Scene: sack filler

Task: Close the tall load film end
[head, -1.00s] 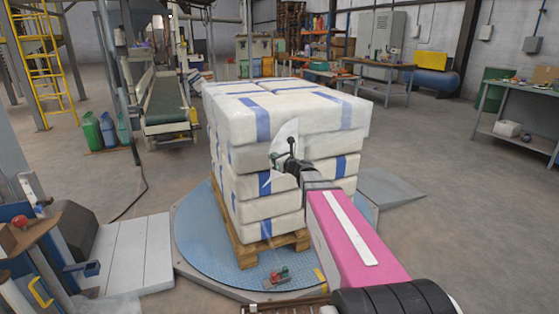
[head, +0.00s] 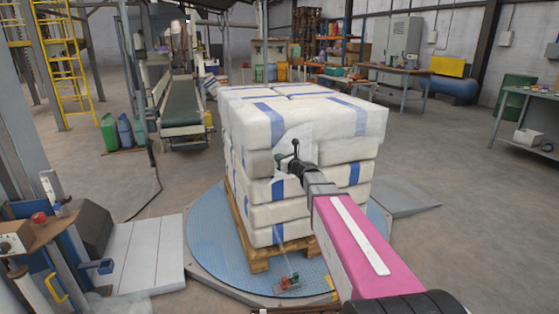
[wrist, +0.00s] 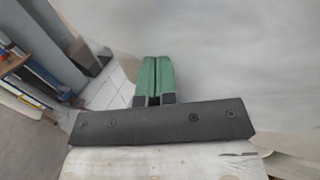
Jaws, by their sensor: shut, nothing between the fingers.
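The tall load (head: 300,118) is a stack of white sacks with blue bands, in clear film, on a wooden pallet (head: 262,262). A pale loose-looking flap (head: 300,134), perhaps the film end, shows at the near upper corner. My gripper (head: 284,157) is at that corner, in front of the flap and partly covering it. In the wrist view its green fingers (wrist: 153,80) are together with nothing between them, close to a pale surface. Whether they touch it I cannot tell. A thin, faint strip runs from the load's lower front toward a small red-and-green clamp-like part (head: 287,282).
The load stands on a round blue turntable (head: 212,255) with a grey ramp (head: 405,197) at right. A control stand with a red button (head: 39,217) and pale floor plates (head: 145,255) are at left. A conveyor (head: 181,103) stands behind. Floor at right is open.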

